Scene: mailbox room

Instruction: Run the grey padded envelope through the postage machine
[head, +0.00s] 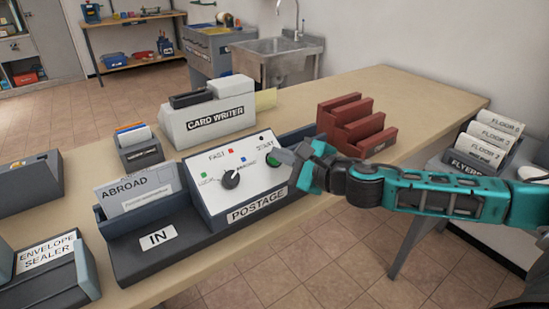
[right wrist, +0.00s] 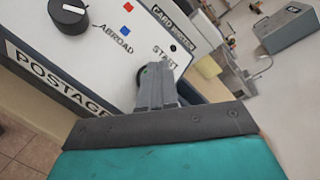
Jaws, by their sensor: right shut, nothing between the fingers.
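The grey envelope (head: 138,192), marked ABROAD, stands tilted in the IN tray (head: 165,250) at the left of the postage machine (head: 215,200). The machine's black dial (head: 230,179) shows in the right wrist view too (right wrist: 68,15); its light mark seems turned toward the blue ABROAD dot. My right gripper (head: 284,157) is shut and empty, its fingertips at the green START button (head: 271,163). In the right wrist view the fingers (right wrist: 155,80) cover most of that button; I cannot tell whether they press it. My left gripper is not in view.
A card writer (head: 208,110) stands behind the machine. A red stepped rack (head: 352,122) is behind my right arm. An envelope sealer (head: 50,265) is at the near left. A flyers rack (head: 485,145) stands at the right. The back right of the table is clear.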

